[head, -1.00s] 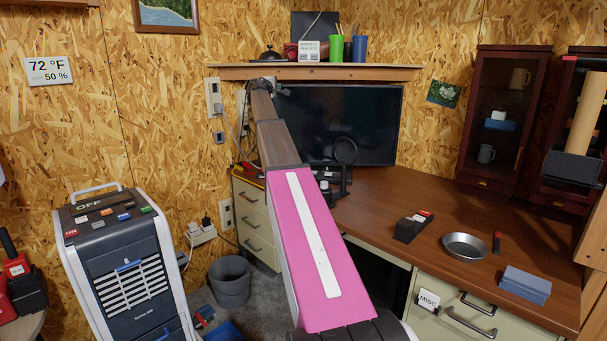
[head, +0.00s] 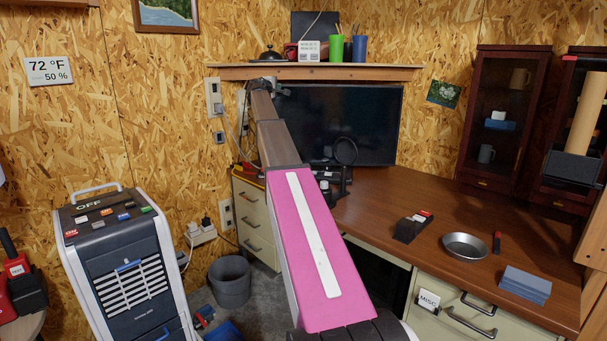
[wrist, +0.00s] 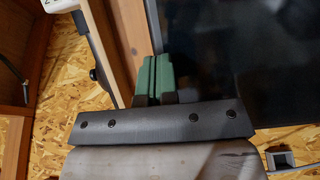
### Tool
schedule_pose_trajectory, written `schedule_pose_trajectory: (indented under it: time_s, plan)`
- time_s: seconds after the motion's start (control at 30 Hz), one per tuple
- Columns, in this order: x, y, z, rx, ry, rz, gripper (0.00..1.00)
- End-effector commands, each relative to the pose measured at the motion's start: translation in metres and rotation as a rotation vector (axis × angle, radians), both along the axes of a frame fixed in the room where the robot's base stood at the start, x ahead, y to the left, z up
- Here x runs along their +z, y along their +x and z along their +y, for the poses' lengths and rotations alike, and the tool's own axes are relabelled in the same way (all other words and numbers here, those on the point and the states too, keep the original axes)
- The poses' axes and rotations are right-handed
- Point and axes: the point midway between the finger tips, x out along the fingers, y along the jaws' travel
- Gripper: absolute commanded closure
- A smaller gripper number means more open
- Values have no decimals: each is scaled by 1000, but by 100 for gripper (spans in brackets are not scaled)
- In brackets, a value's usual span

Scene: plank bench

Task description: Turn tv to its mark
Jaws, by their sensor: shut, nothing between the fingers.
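The tv (head: 365,120) is a dark flat screen standing at the back corner of the brown desk, below the shelf. In the wrist view the tv (wrist: 265,60) fills the right side as a dark panel with its edge close beside my fingers. My gripper (wrist: 153,80) shows two green fingers pressed together, with nothing between them. In the head view my gripper (head: 279,91) is at the tv's upper left corner, small and partly hidden. I cannot tell whether the fingers touch the tv edge. I cannot make out a mark for the tv.
A wooden shelf (head: 330,73) with cups runs just above the tv. A black round-headed stand (head: 345,152) is in front of the screen. The desk (head: 400,195) holds a metal bowl (head: 464,246) and blue blocks (head: 526,284) on the right. Its middle is mostly clear.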

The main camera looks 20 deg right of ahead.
Motion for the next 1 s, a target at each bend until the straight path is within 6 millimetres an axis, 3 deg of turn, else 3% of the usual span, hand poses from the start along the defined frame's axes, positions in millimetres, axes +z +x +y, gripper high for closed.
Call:
schedule_pose_trajectory:
  time_s: [1.0]
  plan:
    - [0,10,-5,0,0,0,100]
